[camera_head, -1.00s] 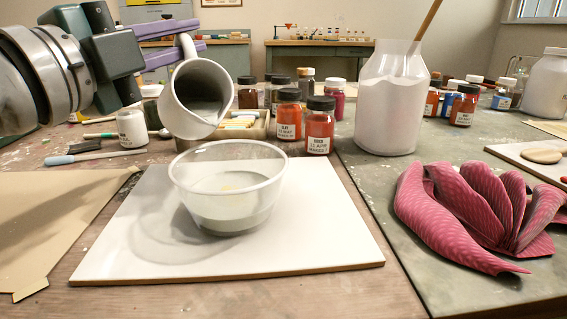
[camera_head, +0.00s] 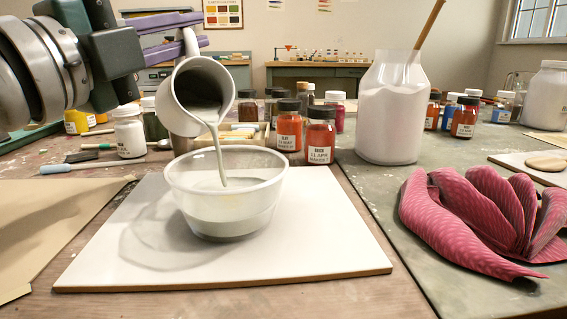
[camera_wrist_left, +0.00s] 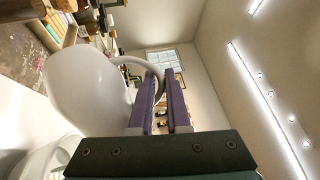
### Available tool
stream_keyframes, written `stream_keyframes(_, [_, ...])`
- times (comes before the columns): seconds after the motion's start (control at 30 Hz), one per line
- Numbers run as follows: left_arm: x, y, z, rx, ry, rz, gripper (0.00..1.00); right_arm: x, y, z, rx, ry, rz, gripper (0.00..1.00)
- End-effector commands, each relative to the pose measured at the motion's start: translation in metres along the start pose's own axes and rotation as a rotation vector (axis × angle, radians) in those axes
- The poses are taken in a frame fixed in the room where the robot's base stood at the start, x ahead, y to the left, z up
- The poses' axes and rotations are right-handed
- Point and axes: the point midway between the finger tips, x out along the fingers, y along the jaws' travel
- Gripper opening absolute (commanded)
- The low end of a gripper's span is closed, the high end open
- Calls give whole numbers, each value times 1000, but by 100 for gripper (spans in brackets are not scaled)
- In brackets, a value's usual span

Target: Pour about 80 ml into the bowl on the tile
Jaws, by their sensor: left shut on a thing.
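A white jug (camera_head: 180,108) is tipped over the bowl with its mouth facing down and to the right. A thin stream of pale grey liquid (camera_head: 218,155) falls from its lip into the clear bowl (camera_head: 268,180). The bowl holds a shallow pale pool and stands on the white tile (camera_head: 320,245). My left gripper (camera_head: 187,30), with purple fingers, is shut on the jug's handle. In the left wrist view the jug (camera_wrist_left: 85,92) hangs beside the purple fingers (camera_wrist_left: 163,100), with its handle between them. My right gripper is not in view.
Behind the bowl stand orange pigment jars (camera_head: 320,133). A large jar of white powder (camera_head: 392,115) with a stick is at the right. A pink folded cloth (camera_head: 465,220) lies right of the tile. Brown paper (camera_head: 50,225) lies at the left.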

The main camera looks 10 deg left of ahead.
Motion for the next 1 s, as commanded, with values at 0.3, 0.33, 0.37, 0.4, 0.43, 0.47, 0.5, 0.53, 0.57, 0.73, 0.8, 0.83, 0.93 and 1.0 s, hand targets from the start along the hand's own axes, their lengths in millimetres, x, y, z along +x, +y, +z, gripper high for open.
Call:
stream_keyframes(0.3, [-1,-2,-2,22,5,-14,0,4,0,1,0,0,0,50])
stream_keyframes(0.33, [-1,-3,-2,24,6,-15,0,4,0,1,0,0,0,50])
stream_keyframes(0.37, [-1,-3,-2,26,6,-16,0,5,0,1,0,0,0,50])
stream_keyframes(0.4, [-1,-3,-2,29,7,-17,0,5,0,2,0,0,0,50])
stream_keyframes(0.43, [-1,-3,-3,31,7,-18,0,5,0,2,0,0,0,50])
stream_keyframes(0.47, [-1,-3,-3,33,7,-19,0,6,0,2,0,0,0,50])
stream_keyframes(0.5, [-1,-3,-3,35,8,-20,0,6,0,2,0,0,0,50])
stream_keyframes(0.53, [-1,-4,-3,37,8,-22,0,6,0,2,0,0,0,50])
stream_keyframes(0.57, [-1,-4,-3,39,9,-22,0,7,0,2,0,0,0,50])
stream_keyframes(0.73, [-2,-4,-4,52,11,-30,0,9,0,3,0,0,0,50])
stream_keyframes(0.8, [-2,-5,-5,59,13,-33,0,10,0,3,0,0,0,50])
stream_keyframes(0.83, [-2,-6,-6,61,14,-34,0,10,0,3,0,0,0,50])
stream_keyframes(0.93, [-3,-6,-8,72,16,-39,0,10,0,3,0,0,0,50])
stream_keyframes(1.0, [-4,-7,-10,78,17,-43,0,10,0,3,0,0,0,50])
